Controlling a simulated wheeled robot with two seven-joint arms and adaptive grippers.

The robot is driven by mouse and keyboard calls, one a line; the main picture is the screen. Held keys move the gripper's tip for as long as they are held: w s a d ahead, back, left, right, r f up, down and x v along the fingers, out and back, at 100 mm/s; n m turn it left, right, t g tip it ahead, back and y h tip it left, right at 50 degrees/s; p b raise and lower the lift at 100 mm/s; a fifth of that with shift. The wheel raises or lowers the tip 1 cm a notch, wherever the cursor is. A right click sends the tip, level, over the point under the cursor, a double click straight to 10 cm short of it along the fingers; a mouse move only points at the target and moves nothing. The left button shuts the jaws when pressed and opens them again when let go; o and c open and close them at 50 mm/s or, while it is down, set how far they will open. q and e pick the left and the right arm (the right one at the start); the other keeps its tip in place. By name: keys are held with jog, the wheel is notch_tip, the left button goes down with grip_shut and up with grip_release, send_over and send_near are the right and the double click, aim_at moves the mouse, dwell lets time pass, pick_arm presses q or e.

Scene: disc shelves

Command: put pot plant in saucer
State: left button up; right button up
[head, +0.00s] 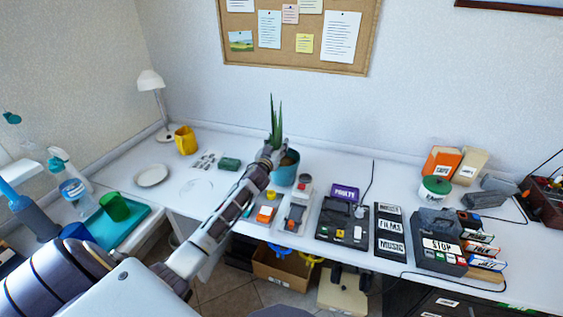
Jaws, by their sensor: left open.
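A white round saucer (152,176) lies empty on the desk at the left. My left gripper (273,152) is open at the pot's upper left side and covers part of the rim and the base of the leaves. I cannot tell whether it touches the pot. My right gripper is not in view.
A yellow mug (186,140), a lamp (155,103) and a green block (229,164) stand left of the pot. A faint pale circle (197,191) shows on the desk right of the saucer. Devices and a FILMS/MUSIC panel (390,229) crowd the right side.

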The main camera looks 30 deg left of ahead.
pick_arm(q)
grip_shut()
dwell(0.3)
jog(key=shift+r, duration=0.2)
